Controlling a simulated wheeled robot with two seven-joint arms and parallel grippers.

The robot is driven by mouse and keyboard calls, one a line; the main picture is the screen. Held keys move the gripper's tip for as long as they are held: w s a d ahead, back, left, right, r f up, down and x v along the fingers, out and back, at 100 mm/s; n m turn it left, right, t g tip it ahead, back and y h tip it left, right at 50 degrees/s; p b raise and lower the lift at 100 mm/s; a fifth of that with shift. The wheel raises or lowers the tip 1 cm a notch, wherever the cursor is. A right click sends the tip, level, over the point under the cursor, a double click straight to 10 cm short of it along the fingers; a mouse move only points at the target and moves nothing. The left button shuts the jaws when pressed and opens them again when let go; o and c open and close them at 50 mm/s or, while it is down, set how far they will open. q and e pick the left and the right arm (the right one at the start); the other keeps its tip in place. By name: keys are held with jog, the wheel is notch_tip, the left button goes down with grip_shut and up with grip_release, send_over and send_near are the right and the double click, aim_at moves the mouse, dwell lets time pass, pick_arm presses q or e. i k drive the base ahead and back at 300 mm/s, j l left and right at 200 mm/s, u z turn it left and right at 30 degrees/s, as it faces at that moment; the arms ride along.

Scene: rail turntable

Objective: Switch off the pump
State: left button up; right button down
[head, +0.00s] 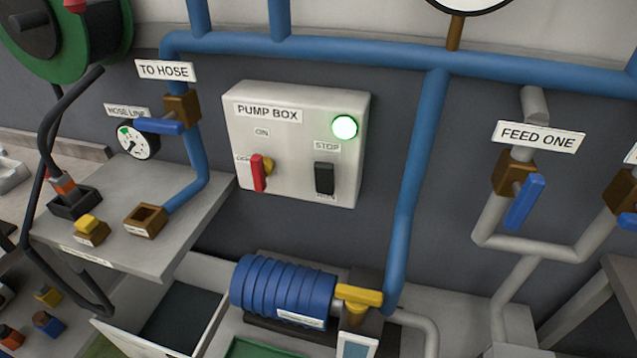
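The pump box (295,180) is a pale box on the dark wall, in the middle of the head view. Its green lamp (345,127) is lit. Under the word ON is a rotary switch with a red handle (258,173) and a yellow hub; the handle stands about upright. A small label left of it is partly hidden. To its right a black rocker switch (324,178) sits under the label STOP (327,146), with a small blurred label below. The blue ribbed pump (285,290) stands below. Neither gripper is in view.
Blue pipes (405,200) run above and right of the box. A blue-handled valve (160,126) and a grey shelf (130,225) are at the left. A yellow handle (358,295) is beside the pump. An open drawer (180,318) is below left. The box front is unobstructed.

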aim_at(324, 173)
jog(key=j, duration=0.45)
jog(key=i+j, duration=0.1)
jog(key=j, duration=0.9)
jog(key=i+z, duration=0.05)
